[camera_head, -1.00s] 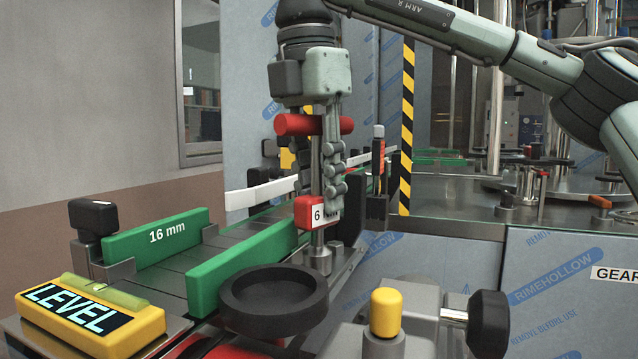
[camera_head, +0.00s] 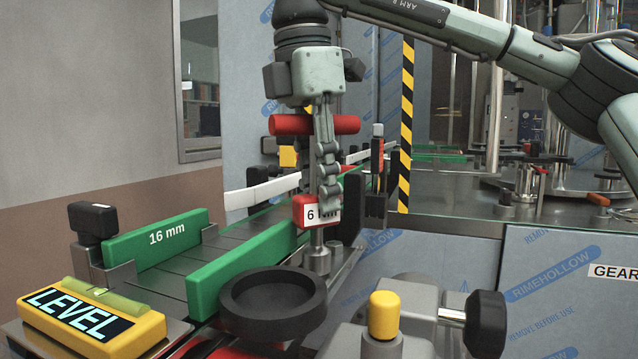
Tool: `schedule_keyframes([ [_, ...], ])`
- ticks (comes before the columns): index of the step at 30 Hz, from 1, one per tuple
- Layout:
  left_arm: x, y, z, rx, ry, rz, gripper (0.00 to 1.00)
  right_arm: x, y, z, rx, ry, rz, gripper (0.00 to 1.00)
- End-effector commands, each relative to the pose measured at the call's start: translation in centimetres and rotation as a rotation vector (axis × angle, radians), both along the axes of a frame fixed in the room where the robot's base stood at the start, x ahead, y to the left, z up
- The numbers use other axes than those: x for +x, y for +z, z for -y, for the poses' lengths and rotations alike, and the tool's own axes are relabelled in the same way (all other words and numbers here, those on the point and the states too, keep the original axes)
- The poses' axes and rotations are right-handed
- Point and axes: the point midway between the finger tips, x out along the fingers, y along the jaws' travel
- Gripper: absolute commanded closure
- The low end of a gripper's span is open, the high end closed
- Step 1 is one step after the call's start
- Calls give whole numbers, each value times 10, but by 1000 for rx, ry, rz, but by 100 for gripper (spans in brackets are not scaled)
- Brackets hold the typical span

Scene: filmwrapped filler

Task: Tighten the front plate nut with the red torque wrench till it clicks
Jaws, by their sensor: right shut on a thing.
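The red torque wrench stands upright, with its red crossbar handle (camera_head: 290,125) at the top and a red block with a white "6" label (camera_head: 310,212) lower down. My right gripper (camera_head: 328,190) points down and is shut on the wrench; its fingers hide part of the shaft and label. The wrench's lower end meets a metal fitting (camera_head: 316,260) beside the green rail; the nut itself is hidden under it. My left gripper is not in view.
A black round dish (camera_head: 272,300) lies just in front of the wrench. Green guide rails (camera_head: 240,270), one marked "16 mm" (camera_head: 165,236), flank the conveyor. A yellow LEVEL box (camera_head: 90,320) stands front left. A yellow-capped post (camera_head: 384,315) and black knob (camera_head: 486,322) stand front right.

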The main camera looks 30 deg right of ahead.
Motion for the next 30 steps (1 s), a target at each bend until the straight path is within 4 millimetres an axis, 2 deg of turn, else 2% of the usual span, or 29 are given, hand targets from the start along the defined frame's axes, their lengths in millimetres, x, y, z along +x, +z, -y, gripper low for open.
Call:
schedule_keyframes([
  [7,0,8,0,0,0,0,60,0,20,0,0,0,4,100],
  [21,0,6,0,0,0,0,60,0,51,-1,-2,-1,3,100],
  [30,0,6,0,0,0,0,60,0,58,0,1,0,2,100],
])
